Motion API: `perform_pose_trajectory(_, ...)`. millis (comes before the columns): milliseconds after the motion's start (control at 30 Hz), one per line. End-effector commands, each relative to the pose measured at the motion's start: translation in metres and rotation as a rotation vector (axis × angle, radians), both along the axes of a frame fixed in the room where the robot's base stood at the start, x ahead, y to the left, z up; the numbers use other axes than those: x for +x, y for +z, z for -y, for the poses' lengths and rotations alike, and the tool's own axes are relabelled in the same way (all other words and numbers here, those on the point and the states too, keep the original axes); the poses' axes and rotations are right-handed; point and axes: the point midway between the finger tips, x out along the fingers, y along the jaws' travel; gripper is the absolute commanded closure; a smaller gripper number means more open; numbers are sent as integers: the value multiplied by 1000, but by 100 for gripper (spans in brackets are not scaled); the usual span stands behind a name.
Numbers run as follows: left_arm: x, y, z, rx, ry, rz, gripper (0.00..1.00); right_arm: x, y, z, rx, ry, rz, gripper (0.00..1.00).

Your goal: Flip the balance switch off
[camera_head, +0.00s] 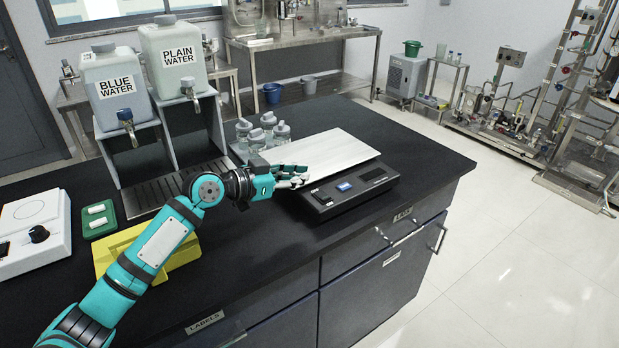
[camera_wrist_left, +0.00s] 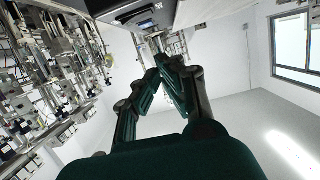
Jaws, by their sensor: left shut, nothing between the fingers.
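The balance (camera_head: 345,205) sits near the right front edge of the black bench, with a flat pale pan (camera_head: 330,152) on top. Its front panel has a small blue display (camera_head: 344,187) in the middle and dark parts to either side. The left one (camera_head: 320,196) may be the switch; its position is too small to read. My left gripper (camera_head: 304,178) is shut and empty, at the panel's left end, close to the balance; contact cannot be told. In the left wrist view the gripper (camera_wrist_left: 163,62) points up toward the balance's dark front (camera_wrist_left: 125,14). My right gripper is out of view.
Several lidded bottles (camera_head: 268,130) stand behind the pan's left corner. Blue-water (camera_head: 112,88) and plain-water (camera_head: 176,60) dispensers stand on a grey stand with a drip tray (camera_head: 165,190). A yellow object (camera_head: 185,252) lies under my forearm. The bench front beside the balance is clear.

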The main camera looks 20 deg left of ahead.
Motion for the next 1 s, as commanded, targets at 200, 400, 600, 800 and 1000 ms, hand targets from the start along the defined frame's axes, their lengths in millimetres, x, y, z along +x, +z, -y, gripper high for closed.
perform_pose_trajectory(200,-32,8,-25,3,-1,2,100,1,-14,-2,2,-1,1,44)
perform_pose_trajectory(400,-44,14,-36,0,1,2,100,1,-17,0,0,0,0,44)
perform_pose_trajectory(600,-46,16,-37,-2,-1,2,100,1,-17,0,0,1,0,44)
perform_pose_trajectory(800,-46,16,-37,-2,-1,2,100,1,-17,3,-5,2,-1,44)
perform_pose_trajectory(1000,-46,15,-37,-1,-1,3,100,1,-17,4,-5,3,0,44)
